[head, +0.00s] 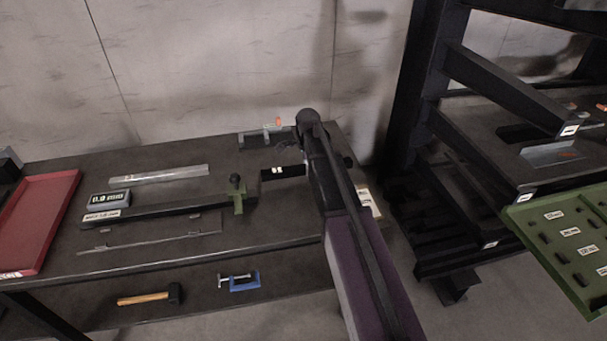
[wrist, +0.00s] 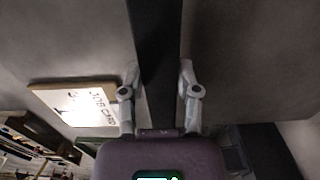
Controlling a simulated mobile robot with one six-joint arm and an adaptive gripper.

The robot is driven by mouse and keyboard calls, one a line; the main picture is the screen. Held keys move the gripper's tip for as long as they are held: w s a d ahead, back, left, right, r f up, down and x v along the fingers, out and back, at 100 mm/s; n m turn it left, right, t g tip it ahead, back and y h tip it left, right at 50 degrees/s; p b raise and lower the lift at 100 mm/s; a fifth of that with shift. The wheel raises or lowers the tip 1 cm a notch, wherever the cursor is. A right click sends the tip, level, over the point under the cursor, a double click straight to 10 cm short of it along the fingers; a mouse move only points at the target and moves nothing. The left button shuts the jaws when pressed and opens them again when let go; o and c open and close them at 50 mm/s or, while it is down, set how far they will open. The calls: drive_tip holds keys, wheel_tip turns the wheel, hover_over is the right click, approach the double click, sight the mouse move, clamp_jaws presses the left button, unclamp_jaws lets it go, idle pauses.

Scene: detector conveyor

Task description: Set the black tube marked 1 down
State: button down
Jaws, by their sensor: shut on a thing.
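My gripper (wrist: 158,85) has its two grey fingers closed on the sides of a black tube (wrist: 157,40) in the wrist view. The tube runs from the top of that view down between the fingers toward the palm. No number shows on it there. In the head view my arm hides the gripper. A short black piece with a white mark (head: 282,172) shows just left of my arm, over the table; I cannot read the mark or tell whether it is the held tube. I cannot tell whether the tube touches the table.
The dark table (head: 150,255) holds a red tray (head: 40,215), a digital readout (head: 108,199), a long bar with a green clamp (head: 239,198), and a hammer (head: 150,297) and blue clamp (head: 240,282) lower down. A job card (wrist: 80,98) lies near the gripper. A dark rack (head: 470,150) stands right.

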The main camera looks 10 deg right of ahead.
sight(303, 179)
drive_tip(key=shift+w+a, duration=0.15)
drive_tip(key=shift+w+a+f, duration=0.2)
drive_tip(key=shift+w+a, duration=0.35)
wheel_tip(303, 179, down, 3)
drive_tip(key=b, duration=0.3)
drive_tip(key=shift+s+d+f+b, duration=0.1)
drive_tip(key=shift+f+b, duration=0.05)
drive_tip(key=shift+b, duration=0.2)
drive_tip(key=shift+f, duration=0.15)
drive_tip(key=shift+c, duration=1.6)
unclamp_jaws()
drive_tip(key=shift+r, duration=0.2)
wheel_tip(303, 179, up, 12)
drive_tip(key=p, duration=1.2)
drive_tip(key=shift+s, duration=0.15)
